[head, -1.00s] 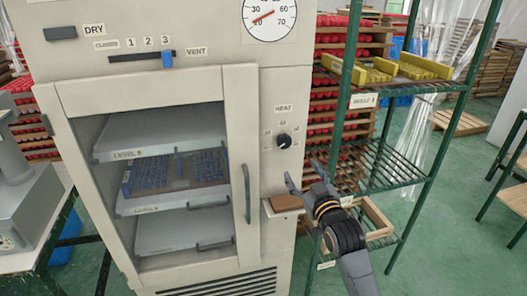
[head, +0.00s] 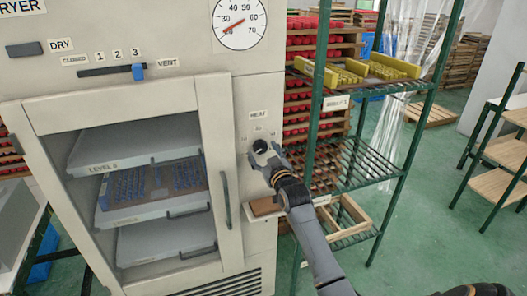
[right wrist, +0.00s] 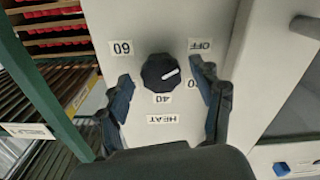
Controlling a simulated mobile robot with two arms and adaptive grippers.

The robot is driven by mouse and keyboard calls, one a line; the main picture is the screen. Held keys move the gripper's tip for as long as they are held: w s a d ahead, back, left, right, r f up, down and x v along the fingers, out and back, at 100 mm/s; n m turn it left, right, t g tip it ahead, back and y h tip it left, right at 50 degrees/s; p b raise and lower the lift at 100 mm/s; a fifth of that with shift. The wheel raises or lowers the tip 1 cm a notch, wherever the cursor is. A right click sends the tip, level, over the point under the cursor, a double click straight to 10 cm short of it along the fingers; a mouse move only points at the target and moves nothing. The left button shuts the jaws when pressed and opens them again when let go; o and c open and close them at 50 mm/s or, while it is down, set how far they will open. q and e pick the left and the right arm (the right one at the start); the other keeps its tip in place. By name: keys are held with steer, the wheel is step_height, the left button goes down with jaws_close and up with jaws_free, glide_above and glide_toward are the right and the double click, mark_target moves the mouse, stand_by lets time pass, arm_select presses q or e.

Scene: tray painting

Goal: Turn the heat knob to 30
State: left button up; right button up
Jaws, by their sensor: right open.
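The black heat knob (head: 260,146) is on the narrow panel right of the dryer door, below the HEAT label (head: 259,115). In the right wrist view the knob (right wrist: 159,72) has a white pointer line aimed right and slightly up. Labels read 60 (right wrist: 122,48), OFF (right wrist: 200,45) and 40 (right wrist: 163,98); another ending in 0 is partly hidden by a finger. My right gripper (right wrist: 165,85) is open, with one finger on each side of the knob and visible gaps to it. It also shows in the head view (head: 264,158). My left gripper is out of view.
A brown block (head: 264,206) rests on a small ledge below the knob. The dryer door handle (head: 226,200) is to the left. A green rack (head: 370,160) with yellow frames stands close on the right. A vent slider (head: 138,71) is above the door.

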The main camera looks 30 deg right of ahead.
steer(key=shift+w, duration=0.15)
steer(key=shift+c, duration=0.2)
steer(key=c, duration=1.1)
steer(key=m+p, duration=0.2)
steer(key=m, duration=0.3)
steer(key=shift+a+r+m, duration=0.1)
steer(key=shift+m, duration=0.2)
steer(key=m+p, duration=0.1)
steer(key=m, duration=0.4)
steer(key=shift+a+m+p, duration=0.1)
steer(key=shift+m+p, duration=0.2)
steer(key=shift+m, duration=0.4)
